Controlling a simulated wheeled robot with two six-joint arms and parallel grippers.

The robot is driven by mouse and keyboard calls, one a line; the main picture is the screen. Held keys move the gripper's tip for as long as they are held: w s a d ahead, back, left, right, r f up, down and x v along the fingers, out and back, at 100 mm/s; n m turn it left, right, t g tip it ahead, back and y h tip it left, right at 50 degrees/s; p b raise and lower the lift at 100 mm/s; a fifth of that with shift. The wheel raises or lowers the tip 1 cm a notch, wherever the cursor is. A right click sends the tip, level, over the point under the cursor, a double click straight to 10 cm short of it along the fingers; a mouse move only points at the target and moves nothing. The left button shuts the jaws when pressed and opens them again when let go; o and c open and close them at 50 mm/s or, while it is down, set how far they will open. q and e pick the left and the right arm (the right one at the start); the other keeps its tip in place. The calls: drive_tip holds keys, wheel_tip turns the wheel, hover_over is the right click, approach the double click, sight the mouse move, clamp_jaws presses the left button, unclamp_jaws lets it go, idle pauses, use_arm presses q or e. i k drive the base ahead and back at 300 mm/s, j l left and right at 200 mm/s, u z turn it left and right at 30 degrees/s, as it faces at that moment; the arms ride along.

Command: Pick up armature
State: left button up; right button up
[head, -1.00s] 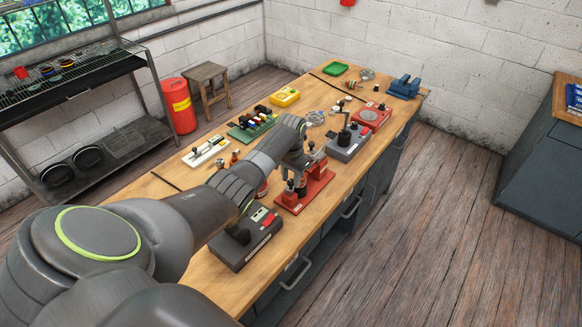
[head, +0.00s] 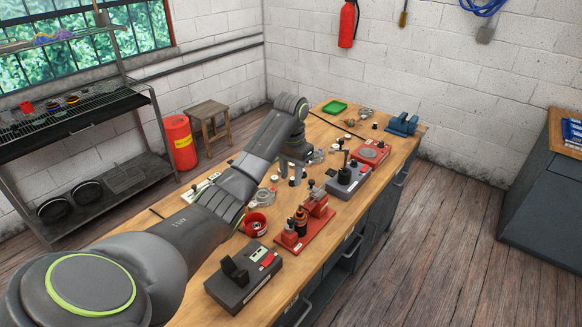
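My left arm reaches in from the left over the bench. Its gripper (head: 290,172) points down above the middle of the worktop, with two grey fingers that look apart and nothing visible between them. I cannot single out the armature with certainty. A small copper-coloured part (head: 350,122) lies at the far end of the bench, beyond my gripper, and may be it. Another dark part with an orange band (head: 301,218) stands on the red fixture (head: 293,243), nearer than the gripper. My forearm hides part of the bench's left side. My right gripper is out of view.
On the wooden bench (head: 203,272) stand a dark tester (head: 243,278), a red cup (head: 256,224), a grey press-like device (head: 346,178), a red device (head: 371,151), a blue vise (head: 402,124) and a green tray (head: 334,107). Small parts crowd the middle.

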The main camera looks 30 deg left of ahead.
sight(300, 217)
drive_tip(key=k, duration=1)
